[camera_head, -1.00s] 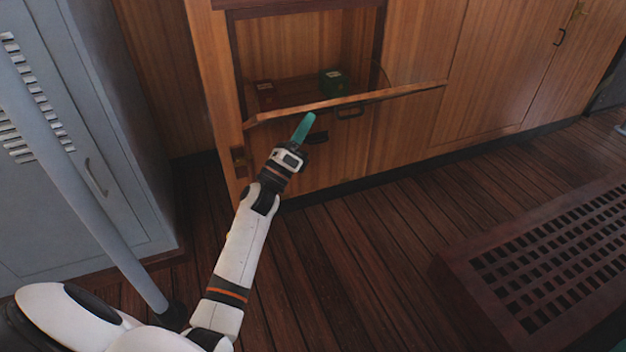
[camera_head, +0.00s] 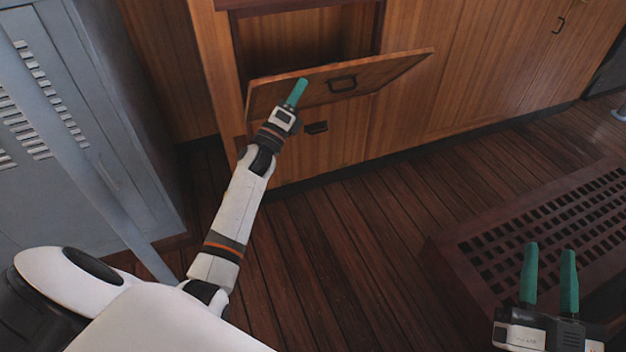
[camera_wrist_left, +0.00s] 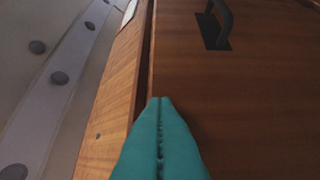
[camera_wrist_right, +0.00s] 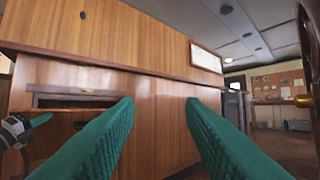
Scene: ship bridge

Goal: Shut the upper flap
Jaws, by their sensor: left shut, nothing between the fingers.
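The upper flap (camera_head: 385,76) is a wooden panel hinged at its lower edge, with a dark handle (camera_head: 342,84) on its outer face. It stands partly open, tilted outward, with the dark compartment (camera_head: 300,42) showing above it. My left gripper (camera_head: 298,88) is shut and empty, its teal fingertips at the flap's outer face near its left end. In the left wrist view the shut fingers (camera_wrist_left: 160,104) overlap the flap's face (camera_wrist_left: 240,100), left of the handle; contact is hard to tell. My right gripper (camera_head: 552,255) is open and empty, away from the flap.
A second dark handle (camera_head: 316,127) sits on the cabinet below the flap. A grey locker (camera_head: 100,150) and a slanted grey pole (camera_head: 75,160) stand at the left. A raised grating (camera_head: 460,265) lies at the right. The plank floor between is clear.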

